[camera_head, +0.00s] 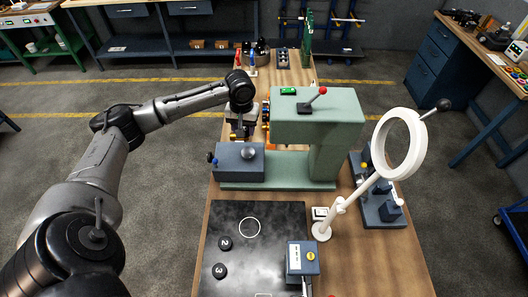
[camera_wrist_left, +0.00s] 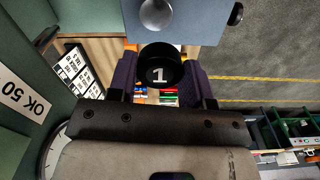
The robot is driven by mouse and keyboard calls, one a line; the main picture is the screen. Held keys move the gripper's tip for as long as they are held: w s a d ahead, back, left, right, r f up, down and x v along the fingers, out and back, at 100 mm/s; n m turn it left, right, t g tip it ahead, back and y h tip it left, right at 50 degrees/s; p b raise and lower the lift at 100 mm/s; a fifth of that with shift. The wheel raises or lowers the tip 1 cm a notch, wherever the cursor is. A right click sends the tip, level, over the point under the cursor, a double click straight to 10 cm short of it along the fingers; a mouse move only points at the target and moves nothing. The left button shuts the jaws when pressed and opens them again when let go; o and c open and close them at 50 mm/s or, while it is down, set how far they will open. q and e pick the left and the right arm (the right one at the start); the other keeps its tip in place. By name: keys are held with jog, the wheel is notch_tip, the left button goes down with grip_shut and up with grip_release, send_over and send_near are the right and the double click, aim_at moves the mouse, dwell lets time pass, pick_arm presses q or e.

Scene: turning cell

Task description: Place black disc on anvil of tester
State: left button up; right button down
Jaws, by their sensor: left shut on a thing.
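My left gripper (camera_head: 241,128) reaches in behind the blue block of the green tester (camera_head: 318,118). In the left wrist view the left gripper (camera_wrist_left: 159,88) is shut on a black disc marked 1 (camera_wrist_left: 159,72), held between its dark fingers. A grey rounded piece (camera_head: 248,153), which may be the anvil, sits on top of the blue block (camera_head: 228,158); it also shows at the top of the wrist view (camera_wrist_left: 155,10). The disc appears beside the block, apart from the grey piece. I cannot make out the held disc in the head view. My right gripper is not in view.
A dark mat (camera_head: 222,220) holds discs 2 (camera_head: 225,243) and 3 (camera_head: 220,270) and an empty white ring (camera_head: 249,227). A blue device (camera_head: 302,258) stands at its right. A white ring lamp (camera_head: 400,143) on an arm rises right of the tester.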

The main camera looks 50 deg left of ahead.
pick_arm(q)
send_over(248, 152)
notch_tip(248, 152, down, 5)
jog(key=shift+f, duration=2.5)
jog(key=shift+p, duration=0.35)
jog(key=o, duration=1.1)
jog(key=shift+f, duration=0.1)
jog(key=shift+c, duration=0.2)
notch_tip(248, 152, up, 12)
jog(key=shift+r, duration=0.15)
